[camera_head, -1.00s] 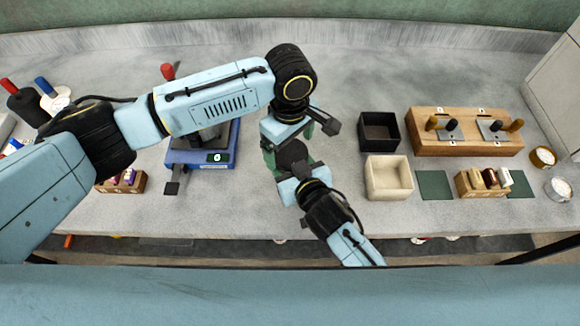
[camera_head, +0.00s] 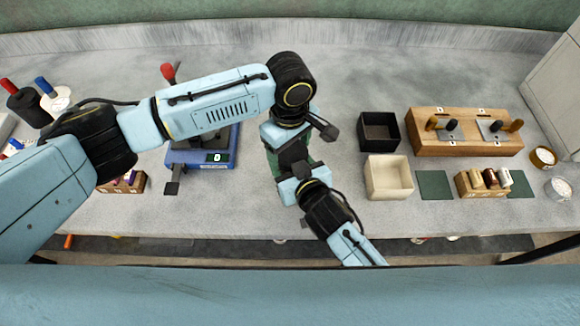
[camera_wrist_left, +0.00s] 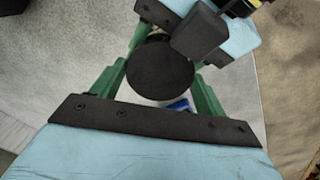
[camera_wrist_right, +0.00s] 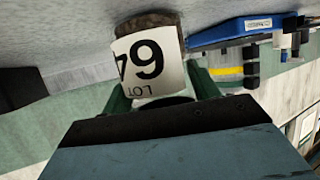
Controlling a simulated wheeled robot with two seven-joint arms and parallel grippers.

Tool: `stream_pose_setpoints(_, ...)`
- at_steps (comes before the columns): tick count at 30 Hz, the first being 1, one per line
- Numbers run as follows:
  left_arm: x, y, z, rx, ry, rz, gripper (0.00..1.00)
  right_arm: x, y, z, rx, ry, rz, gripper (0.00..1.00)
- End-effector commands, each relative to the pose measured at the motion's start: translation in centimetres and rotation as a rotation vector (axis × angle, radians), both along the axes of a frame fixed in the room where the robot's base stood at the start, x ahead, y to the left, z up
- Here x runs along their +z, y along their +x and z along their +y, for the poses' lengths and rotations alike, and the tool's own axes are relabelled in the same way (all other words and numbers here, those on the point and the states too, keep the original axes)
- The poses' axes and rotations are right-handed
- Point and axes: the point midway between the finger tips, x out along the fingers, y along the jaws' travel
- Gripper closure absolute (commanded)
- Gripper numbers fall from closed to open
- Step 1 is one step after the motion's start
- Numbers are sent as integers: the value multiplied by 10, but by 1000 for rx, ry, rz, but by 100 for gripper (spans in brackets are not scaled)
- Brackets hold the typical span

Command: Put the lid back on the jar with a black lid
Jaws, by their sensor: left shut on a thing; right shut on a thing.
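A round black lid (camera_wrist_left: 160,68) sits between the green fingers of my left gripper (camera_wrist_left: 155,86), which is shut on it. A jar (camera_wrist_right: 152,66) with a white label reading "LOT 64" and brown contents is between the green fingers of my right gripper (camera_wrist_right: 160,97), which is shut on it. In the head view my left gripper (camera_head: 292,150) is directly above my right gripper, and the arms hide the jar and lid. A dark curved edge shows at the jar's label end in the right wrist view; whether the lid is seated on the jar cannot be told.
A blue scale (camera_head: 186,158) reading 0 stands left of the grippers. A black box (camera_head: 379,130), a cream box (camera_head: 389,178) and a wooden rack (camera_head: 466,132) stand to the right. A small wooden block (camera_head: 122,184) stands at the left.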

Motion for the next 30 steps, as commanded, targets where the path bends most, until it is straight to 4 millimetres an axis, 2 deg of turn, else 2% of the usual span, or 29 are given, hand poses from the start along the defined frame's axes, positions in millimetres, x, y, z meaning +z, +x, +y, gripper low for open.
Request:
stream_pose_setpoints(9,0,0,0,-506,0,1,54,-1,0,0,0,0,2,100)
stream_pose_setpoints(15,0,0,0,-752,0,1,54,-1,0,0,0,0,2,100)
stream_pose_setpoints(19,0,0,0,-806,0,1,54,-1,0,0,-1,0,2,100)
stream_pose_setpoints(27,0,0,0,-807,0,1,54,-1,0,0,-1,0,2,100)
stream_pose_setpoints(28,0,0,0,-807,0,1,22,-1,0,0,-1,0,2,100)
stream_pose_setpoints(30,0,0,0,-807,0,1,13,-1,0,0,-1,0,2,100)
